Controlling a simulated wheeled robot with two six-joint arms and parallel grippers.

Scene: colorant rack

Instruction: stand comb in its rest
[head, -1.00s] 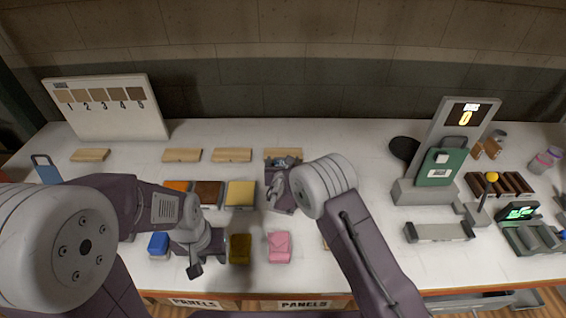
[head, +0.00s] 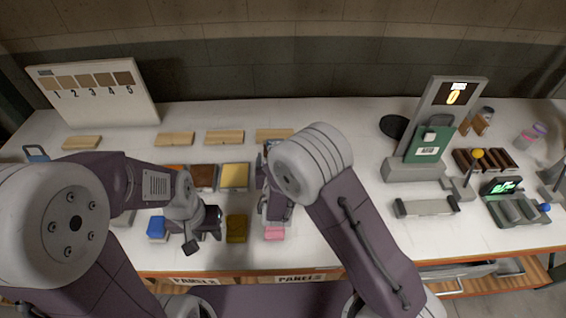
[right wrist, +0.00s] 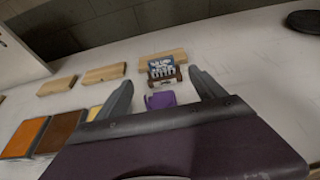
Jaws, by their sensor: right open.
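A small dark item with pale tooth-like bars and a printed label (right wrist: 161,66) stands in front of a wooden block in the right wrist view. It may be the comb, the rest or both; I cannot tell. A purple piece (right wrist: 160,99) lies nearer, between my right gripper's fingers in the picture. My right gripper (right wrist: 160,78) is open, with nothing clasped, pointing towards the back of the table. In the head view its arm hides most of that area. My left gripper (head: 203,232) hangs low over the front of the table; its jaws are unclear.
Wooden blocks (head: 175,139) line the back, with orange, brown (head: 203,177) and yellow (head: 235,176) panels before them. Blue (head: 157,228), olive (head: 236,228) and pink (head: 274,233) pads lie in front. A display stand (head: 436,120) and a grey tray (head: 426,207) are right.

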